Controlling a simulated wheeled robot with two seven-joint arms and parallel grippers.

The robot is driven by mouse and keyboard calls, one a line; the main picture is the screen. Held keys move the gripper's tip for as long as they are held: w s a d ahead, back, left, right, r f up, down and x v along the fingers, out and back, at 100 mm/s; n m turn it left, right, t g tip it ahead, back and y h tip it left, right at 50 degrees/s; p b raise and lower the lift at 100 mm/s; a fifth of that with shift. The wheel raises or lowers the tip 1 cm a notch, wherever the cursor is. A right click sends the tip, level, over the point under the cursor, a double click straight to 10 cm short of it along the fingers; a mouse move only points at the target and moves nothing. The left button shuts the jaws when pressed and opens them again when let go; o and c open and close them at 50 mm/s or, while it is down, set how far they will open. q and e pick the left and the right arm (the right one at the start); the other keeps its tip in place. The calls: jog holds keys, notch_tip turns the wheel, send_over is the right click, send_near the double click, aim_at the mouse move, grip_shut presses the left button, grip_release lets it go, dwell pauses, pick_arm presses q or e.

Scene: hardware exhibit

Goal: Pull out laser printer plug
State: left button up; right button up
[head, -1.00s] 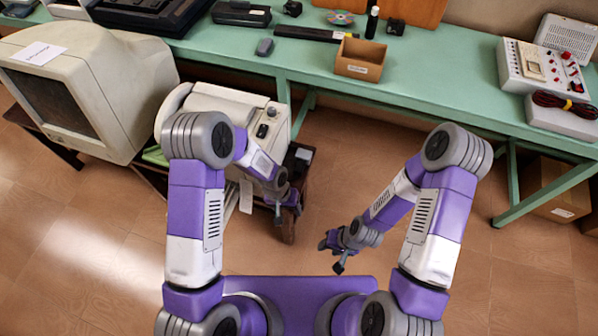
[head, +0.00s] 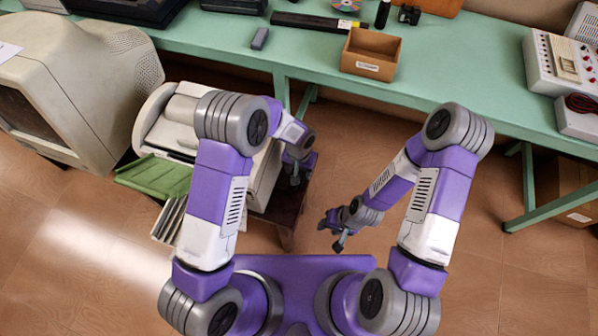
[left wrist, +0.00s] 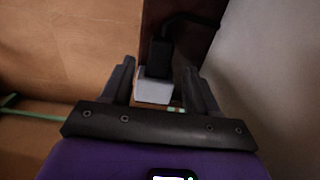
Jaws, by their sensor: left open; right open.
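The laser printer (head: 178,118) is a beige machine with a green tray, on a dark brown stand left of center in the head view. In the left wrist view, a black plug (left wrist: 158,56) with a black cable sits at a small pale grey block (left wrist: 154,88), probably its socket, against a dark brown panel. My left gripper (left wrist: 155,66) is open, with one finger on each side of the plug and block; I cannot tell whether it touches them. In the head view my left gripper (head: 296,172) hides the plug. My right gripper (head: 333,232) is open and empty over the floor.
A green table (head: 440,80) runs along the back with a cardboard box (head: 371,55) and small devices on it. A large old monitor (head: 75,90) stands left of the printer. The floor (head: 420,270) right of the stand is clear.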

pick_arm(q)
jog(key=shift+f+b, duration=0.6)
jog(key=shift+f, duration=1.8)
jog(key=shift+c, duration=0.2)
grip_shut()
